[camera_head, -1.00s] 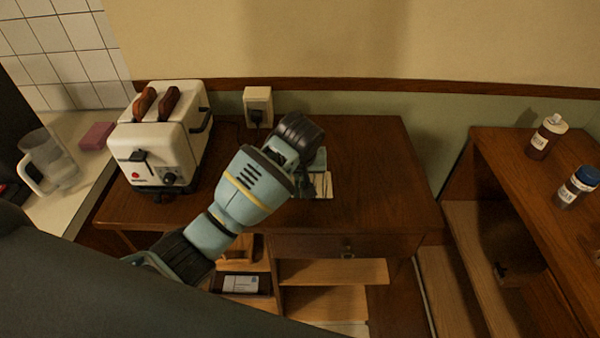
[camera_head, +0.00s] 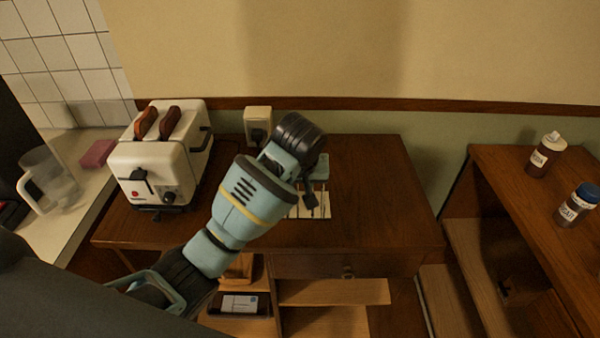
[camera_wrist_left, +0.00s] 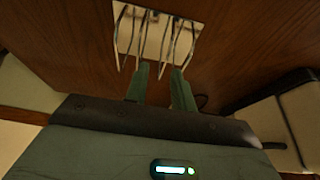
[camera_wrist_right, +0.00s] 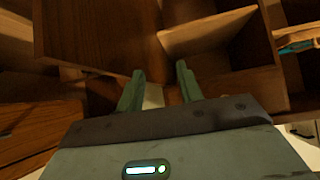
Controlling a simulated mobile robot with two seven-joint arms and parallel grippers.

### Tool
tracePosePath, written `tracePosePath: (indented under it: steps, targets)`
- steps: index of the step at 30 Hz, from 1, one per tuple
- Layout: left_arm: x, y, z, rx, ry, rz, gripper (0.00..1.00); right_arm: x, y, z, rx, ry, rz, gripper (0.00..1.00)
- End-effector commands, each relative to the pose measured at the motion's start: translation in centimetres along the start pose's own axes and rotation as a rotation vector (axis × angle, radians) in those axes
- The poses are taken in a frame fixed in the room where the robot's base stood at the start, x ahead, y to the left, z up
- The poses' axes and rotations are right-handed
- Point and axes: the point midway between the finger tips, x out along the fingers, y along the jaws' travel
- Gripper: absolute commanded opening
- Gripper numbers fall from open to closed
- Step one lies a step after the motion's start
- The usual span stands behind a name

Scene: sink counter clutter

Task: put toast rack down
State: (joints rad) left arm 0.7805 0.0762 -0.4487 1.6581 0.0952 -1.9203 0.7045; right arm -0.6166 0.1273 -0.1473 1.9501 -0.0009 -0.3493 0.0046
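The toast rack (camera_head: 311,204) is on the brown wooden table, partly hidden by my left gripper in the head view. In the left wrist view, its thin wire loops (camera_wrist_left: 157,38) stand over a pale patch just beyond the fingertips. My left gripper (camera_head: 318,185) is above the rack. In the left wrist view its two fingers (camera_wrist_left: 160,68) are apart, with nothing clearly clamped between them. My right gripper (camera_wrist_right: 160,68) shows only in the right wrist view, with its fingers apart and empty, near wooden shelf compartments.
A clear jug (camera_head: 48,180) is on the left counter. Two bottles (camera_head: 545,156) (camera_head: 577,205) stand on the right cabinet. The table's right part (camera_head: 385,200) is clear.

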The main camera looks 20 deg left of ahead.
Motion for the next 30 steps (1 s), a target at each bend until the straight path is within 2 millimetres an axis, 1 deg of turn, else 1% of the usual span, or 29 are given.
tracePosePath:
  steps: [1,2,4,9,13,21,30]
  targets:
    - [-1.2,0.1,-0.1,-0.001,0.005,0.004,0.25,0.0,0.0,-0.1,0.0,0.001,0.0,0.36]
    - [-1.9,0.1,-0.1,-0.001,0.006,0.004,0.25,0.0,0.0,-0.1,0.0,0.001,0.0,0.36]
    - [-2.4,-0.1,-0.4,0.003,0.011,0.0,0.25,0.0,0.0,-0.1,0.0,0.001,0.0,0.36]
    - [-3.9,-0.2,-0.2,0.003,0.007,-0.005,0.25,0.0,0.0,-0.1,0.0,0.001,0.0,0.36]
    - [-5.1,0.1,-0.3,0.004,0.011,0.003,0.25,0.0,0.0,-0.1,0.0,0.001,0.0,0.36]
    - [-6.1,0.0,-0.1,0.002,0.003,0.0,0.25,0.0,0.0,-0.1,0.0,0.001,0.0,0.36]
    - [-6.2,0.0,0.0,0.0,0.0,0.0,0.25,0.0,0.0,-0.1,0.0,0.002,0.0,0.36]
